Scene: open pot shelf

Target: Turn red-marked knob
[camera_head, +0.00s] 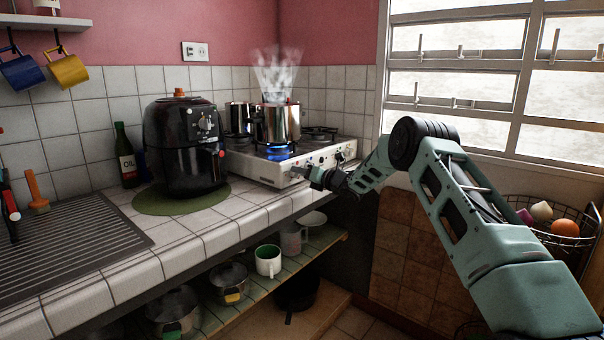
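The white stove (262,171) stands at the end of the tiled counter, with a row of small dark knobs (339,156) along its front panel. Small reddish marks show on the panel, but they are too small to tell which knob they belong to. My gripper (308,174) is at the front panel, close to its lower middle. It hides part of the panel and perhaps a knob. Whether it touches anything, and whether its fingers are open or shut, is too small to tell.
A steaming pot (282,124) stands over a blue flame (278,152). A black air fryer (184,146) sits on a green mat (150,207) left of the stove. The open shelf (262,287) below holds pots and mugs. A wire fruit basket (556,243) is at right.

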